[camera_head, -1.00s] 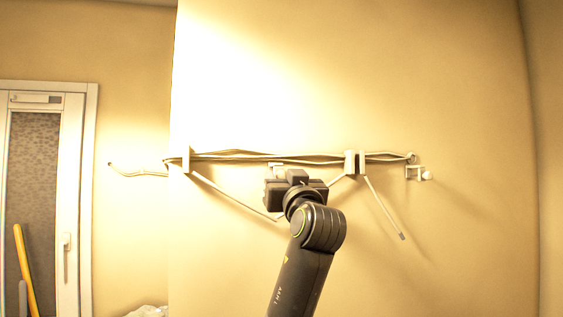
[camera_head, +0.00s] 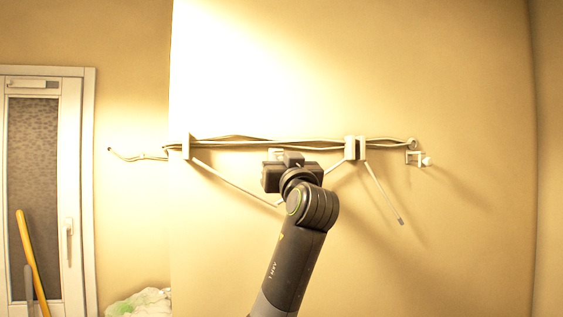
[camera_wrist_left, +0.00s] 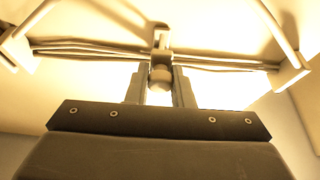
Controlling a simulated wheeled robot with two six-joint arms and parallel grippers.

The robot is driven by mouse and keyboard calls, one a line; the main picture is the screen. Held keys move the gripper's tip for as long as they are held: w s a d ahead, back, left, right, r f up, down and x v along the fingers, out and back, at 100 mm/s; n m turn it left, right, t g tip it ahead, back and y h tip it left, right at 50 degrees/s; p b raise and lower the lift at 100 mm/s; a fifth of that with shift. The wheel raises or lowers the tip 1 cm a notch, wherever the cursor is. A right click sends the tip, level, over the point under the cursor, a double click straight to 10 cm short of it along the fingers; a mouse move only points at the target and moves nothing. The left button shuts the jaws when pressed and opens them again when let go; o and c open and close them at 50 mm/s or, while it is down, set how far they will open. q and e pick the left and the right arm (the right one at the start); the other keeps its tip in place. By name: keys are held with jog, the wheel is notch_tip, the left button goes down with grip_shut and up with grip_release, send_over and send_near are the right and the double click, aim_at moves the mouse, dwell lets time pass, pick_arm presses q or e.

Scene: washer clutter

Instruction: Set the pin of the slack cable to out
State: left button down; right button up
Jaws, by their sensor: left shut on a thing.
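Several pale cables (camera_head: 260,141) run side by side along the wall through white brackets, one at the left (camera_head: 186,146) and a pair at the right (camera_head: 355,148). One cable (camera_head: 232,182) sags below the others from the left bracket, passes behind my left gripper and rises to the right pair. My left gripper (camera_wrist_left: 160,84) is shut on a round knob-like pin (camera_wrist_left: 160,74) on a small holder (camera_wrist_left: 161,42) at the cables. In the head view the gripper (camera_head: 278,160) mostly hides this pin. My right gripper is not in view.
A second small holder with a round knob (camera_head: 427,161) is at the right end of the run. A loose cable end (camera_head: 384,193) hangs below the right brackets. A door (camera_head: 75,190), a yellow pole (camera_head: 31,255) and a pale heap (camera_head: 140,303) are at the left.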

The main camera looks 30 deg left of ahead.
pick_arm(q)
jog(key=shift+d, duration=0.1)
jog(key=shift+s+d+f+b, duration=0.1)
jog(key=shift+s+d+b, duration=0.9)
jog(key=shift+d+b, duration=0.15)
jog(key=c, duration=1.6)
grip_release()
jog(key=o, duration=0.3)
jog(key=shift+s+d, duration=0.25)
